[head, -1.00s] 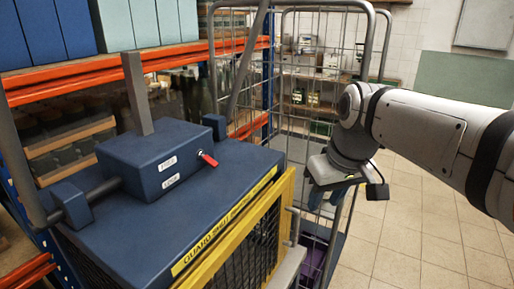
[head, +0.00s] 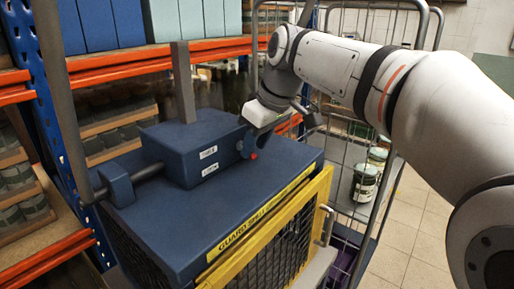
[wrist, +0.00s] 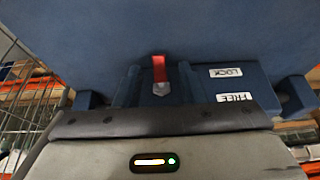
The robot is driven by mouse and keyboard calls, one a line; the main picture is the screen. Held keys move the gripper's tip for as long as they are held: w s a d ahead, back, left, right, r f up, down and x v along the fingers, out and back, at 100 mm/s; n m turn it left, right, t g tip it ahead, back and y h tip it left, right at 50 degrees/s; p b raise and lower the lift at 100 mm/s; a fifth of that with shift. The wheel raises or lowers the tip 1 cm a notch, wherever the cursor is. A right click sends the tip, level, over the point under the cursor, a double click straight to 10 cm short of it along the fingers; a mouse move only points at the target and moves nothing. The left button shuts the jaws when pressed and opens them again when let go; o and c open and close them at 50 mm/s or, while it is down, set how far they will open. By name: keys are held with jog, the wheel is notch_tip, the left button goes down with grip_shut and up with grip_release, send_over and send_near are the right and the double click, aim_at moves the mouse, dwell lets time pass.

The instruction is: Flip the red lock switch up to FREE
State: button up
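The red lock switch (wrist: 159,68) sits on the front of the blue box (head: 185,150) on the guard's top. In the upside-down wrist view its red end points to the LOCK label's side (wrist: 226,72), away from the FREE label (wrist: 234,97). In the head view only its red tip (head: 253,156) shows below my gripper (head: 247,146). I see gaps beside the switch; contact with the box is unclear.
A yellow guard frame (head: 270,222) with black mesh is below the blue top. A wire cage trolley (head: 345,120) holding jars (head: 364,183) stands at right. Orange-beamed shelves (head: 150,62) stand behind and left.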

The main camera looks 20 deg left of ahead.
jog(key=shift+w+a+f, duration=0.1)
jog(key=shift+a+f, duration=0.15)
jog(key=shift+f, duration=0.4)
